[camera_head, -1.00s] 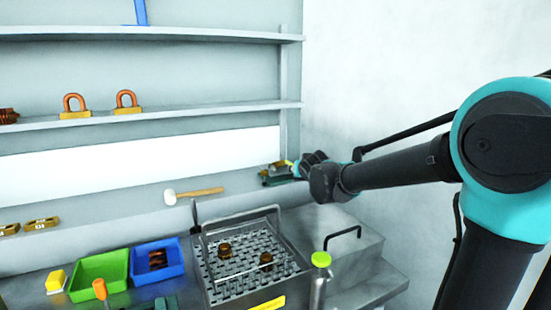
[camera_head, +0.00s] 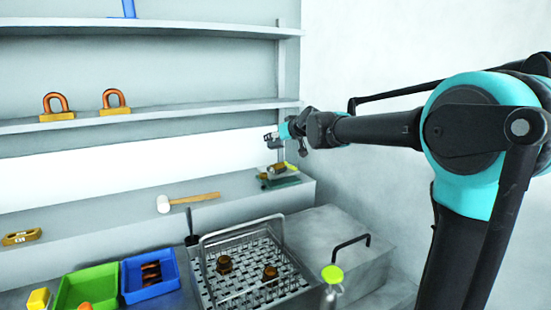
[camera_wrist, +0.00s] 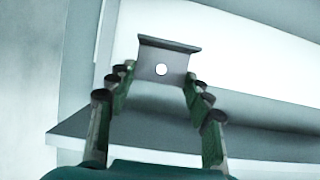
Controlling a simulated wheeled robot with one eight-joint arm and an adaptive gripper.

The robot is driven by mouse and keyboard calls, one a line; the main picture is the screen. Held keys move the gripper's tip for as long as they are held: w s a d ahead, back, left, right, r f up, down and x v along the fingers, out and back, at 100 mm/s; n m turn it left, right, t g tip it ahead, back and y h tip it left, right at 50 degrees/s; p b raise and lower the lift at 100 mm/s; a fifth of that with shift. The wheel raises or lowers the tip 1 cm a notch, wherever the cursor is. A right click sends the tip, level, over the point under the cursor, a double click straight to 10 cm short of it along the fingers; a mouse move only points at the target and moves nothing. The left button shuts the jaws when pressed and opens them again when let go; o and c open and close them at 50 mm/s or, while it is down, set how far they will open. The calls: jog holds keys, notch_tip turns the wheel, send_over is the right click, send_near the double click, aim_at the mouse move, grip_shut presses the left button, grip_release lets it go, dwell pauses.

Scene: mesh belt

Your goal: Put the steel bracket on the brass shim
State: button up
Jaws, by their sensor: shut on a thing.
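My gripper (camera_head: 276,139) is raised in front of the white wall panel, above the back ledge. In the wrist view, my gripper (camera_wrist: 158,84) is shut on the steel bracket (camera_wrist: 178,66), a grey plate with a bent top flange and a round hole. The bracket sits between the fingertips, clear of any surface. In the head view the held bracket (camera_head: 268,137) is only a small grey shape. I cannot clearly make out the brass shim; a small cluster of brownish, yellow and green pieces (camera_head: 278,173) lies on the ledge below my gripper.
A mallet (camera_head: 187,202) and a brass-coloured bar (camera_head: 22,237) lie on the ledge. A wire-handled mesh basket (camera_head: 203,275), a blue bin (camera_head: 151,291) and a green bin (camera_head: 62,301) stand in front. Copper-looped brass blocks (camera_head: 115,111) sit on the shelf above.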

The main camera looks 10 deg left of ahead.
jog(key=shift+f, duration=3.55)
jog(key=o, duration=1.3)
jog(key=shift+o, duration=0.2)
jog(key=v, duration=1.2)
